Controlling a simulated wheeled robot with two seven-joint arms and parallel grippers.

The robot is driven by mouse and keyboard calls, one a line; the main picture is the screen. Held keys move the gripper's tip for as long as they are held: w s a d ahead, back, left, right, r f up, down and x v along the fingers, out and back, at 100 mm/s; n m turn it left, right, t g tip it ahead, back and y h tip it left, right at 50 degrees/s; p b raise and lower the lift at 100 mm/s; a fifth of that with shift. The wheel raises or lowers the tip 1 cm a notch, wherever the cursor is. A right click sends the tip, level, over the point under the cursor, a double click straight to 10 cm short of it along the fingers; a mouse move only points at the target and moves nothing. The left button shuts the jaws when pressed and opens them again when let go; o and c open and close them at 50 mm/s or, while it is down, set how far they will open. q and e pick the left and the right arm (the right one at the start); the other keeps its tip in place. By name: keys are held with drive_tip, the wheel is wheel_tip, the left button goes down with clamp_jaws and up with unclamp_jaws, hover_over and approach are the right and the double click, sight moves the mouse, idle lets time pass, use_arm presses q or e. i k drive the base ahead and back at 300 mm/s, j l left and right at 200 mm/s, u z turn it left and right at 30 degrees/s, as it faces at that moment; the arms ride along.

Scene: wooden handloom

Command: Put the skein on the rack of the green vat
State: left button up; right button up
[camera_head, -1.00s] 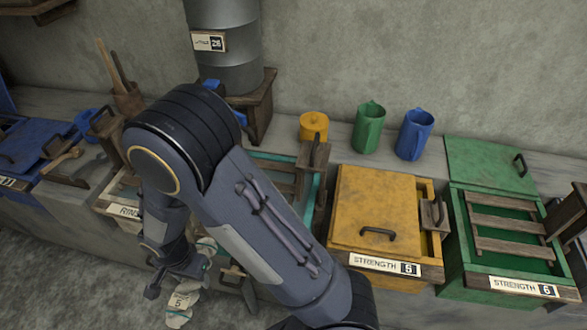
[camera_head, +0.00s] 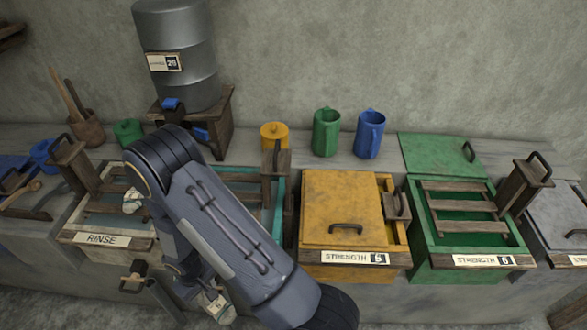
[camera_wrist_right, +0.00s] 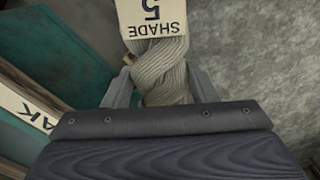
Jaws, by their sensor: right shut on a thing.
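The skein is a pale grey twisted hank with a "SHADE 5" tag; it fills the middle of the right wrist view (camera_wrist_right: 160,70). My right gripper (camera_wrist_right: 160,88) is shut around it. In the head view the skein's lower end (camera_head: 217,306) shows low, in front of the counter, partly behind my right arm. The green vat (camera_head: 419,240), labelled strength 6, stands at the right, well away from the skein. Its lid (camera_head: 440,153) lies behind it, and its wooden rack (camera_head: 465,207) of slats lies bare across the opening. My left gripper is out of view.
The yellow vat (camera_head: 340,205) with its lid on stands between my arm and the green vat. The rinse vat (camera_head: 75,235) is at the left. A green jug (camera_head: 326,132) and a blue jug (camera_head: 369,134) stand behind. A grey vat (camera_head: 562,215) is at the far right.

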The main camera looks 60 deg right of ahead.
sight(446, 204)
drive_tip(key=k+l, duration=1.35)
drive_tip(key=k, duration=0.15)
drive_tip(key=i+u, duration=0.05)
